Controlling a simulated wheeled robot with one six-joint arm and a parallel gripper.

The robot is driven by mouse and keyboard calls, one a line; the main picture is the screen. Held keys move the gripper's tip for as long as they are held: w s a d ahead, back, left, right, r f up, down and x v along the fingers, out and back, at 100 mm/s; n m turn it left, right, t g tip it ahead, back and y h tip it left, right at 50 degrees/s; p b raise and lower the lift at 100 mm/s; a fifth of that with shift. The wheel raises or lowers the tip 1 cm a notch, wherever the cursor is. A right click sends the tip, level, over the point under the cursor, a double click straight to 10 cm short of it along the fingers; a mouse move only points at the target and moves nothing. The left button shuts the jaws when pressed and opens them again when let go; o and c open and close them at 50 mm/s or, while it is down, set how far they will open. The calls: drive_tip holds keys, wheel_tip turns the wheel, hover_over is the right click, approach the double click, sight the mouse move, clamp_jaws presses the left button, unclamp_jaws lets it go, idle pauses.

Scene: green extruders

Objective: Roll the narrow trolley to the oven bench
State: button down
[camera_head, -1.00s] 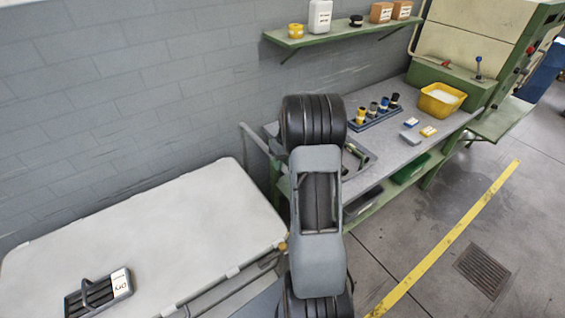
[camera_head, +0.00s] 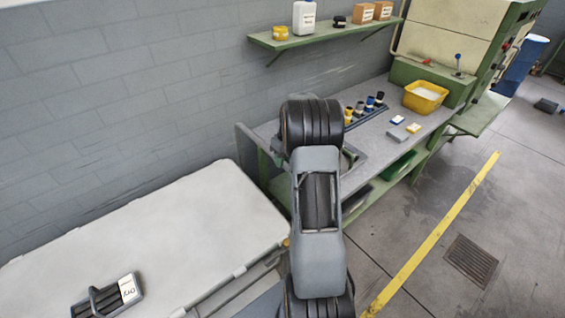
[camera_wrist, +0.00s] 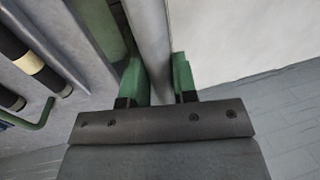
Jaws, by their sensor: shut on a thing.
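My gripper (camera_wrist: 158,82) has its two green fingers on either side of a smooth grey bar (camera_wrist: 147,30) and is shut on it. The bar looks like a trolley handle, but the rest of what it belongs to is not clear. In the head view my arm hides the gripper and the bar. A long grey-topped bench (camera_head: 378,118) with green legs runs along the wall behind my arm. Which thing is the oven bench cannot be told.
A white-topped table (camera_head: 150,235) at left bears a black labelled carrier (camera_head: 103,298). The bench holds a yellow tub (camera_head: 425,97). A cream and green machine (camera_head: 450,35) stands beyond. A wall shelf (camera_head: 330,37) hangs above. The floor around the drain grate (camera_head: 471,260) is clear.

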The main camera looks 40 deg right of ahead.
drive_tip(key=shift+d+r, duration=0.15)
drive_tip(key=shift+d, duration=0.1)
drive_tip(key=c, duration=1.1)
unclamp_jaws()
drive_tip(key=shift+d, duration=0.15)
drive_tip(key=shift+o, duration=0.8)
drive_tip(key=shift+a, duration=0.2)
drive_tip(key=d+r, duration=0.1)
drive_tip(key=r, duration=0.3)
drive_tip(key=r+b, duration=0.1)
drive_tip(key=r, duration=0.4)
drive_tip(key=d+r, duration=0.1)
drive_tip(key=r, duration=0.3)
drive_tip(key=shift+d+r+b, duration=0.2)
drive_tip(key=shift+d+b, duration=0.1)
drive_tip(key=shift+d, duration=0.05)
